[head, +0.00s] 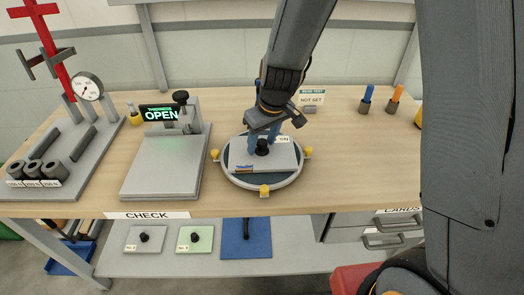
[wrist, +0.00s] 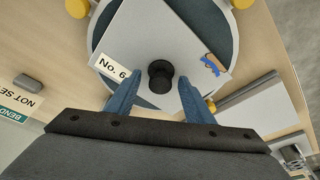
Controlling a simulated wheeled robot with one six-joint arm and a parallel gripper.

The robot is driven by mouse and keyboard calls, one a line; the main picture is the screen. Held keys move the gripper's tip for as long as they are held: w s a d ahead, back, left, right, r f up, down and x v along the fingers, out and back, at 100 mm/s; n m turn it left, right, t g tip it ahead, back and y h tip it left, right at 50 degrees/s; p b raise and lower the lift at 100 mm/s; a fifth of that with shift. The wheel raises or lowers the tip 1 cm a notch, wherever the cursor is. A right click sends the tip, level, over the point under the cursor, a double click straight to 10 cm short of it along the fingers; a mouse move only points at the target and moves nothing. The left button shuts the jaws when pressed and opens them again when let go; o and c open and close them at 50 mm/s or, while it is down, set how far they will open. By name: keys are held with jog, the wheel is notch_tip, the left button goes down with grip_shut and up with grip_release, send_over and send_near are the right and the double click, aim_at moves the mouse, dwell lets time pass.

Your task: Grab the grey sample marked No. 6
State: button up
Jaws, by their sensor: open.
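The grey sample (head: 282,158) lies on a round dark plate with a pale rim (head: 231,178) and yellow knobs. In the wrist view the sample (wrist: 150,30) carries a "No. 6" label (wrist: 109,69), a black knob (wrist: 160,76) and a small blue and orange mark (wrist: 211,64). My gripper (head: 264,143) points down over it, with blue fingers apart. In the wrist view my gripper (wrist: 158,80) has one fingertip on each side of the black knob, with gaps visible on both sides. My fingers partly hide the sample in the head view.
A press-like stand with an "OPEN" sign (head: 160,114) stands to the left, beside a rack with a gauge (head: 88,87). A "NOT SET" sign (head: 311,99) is behind right. Grey (head: 145,238), green (head: 195,239) and blue (head: 246,240) plates lie on the lower shelf.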

jog(key=shift+f, duration=0.1)
grip_shut()
dwell(0.3)
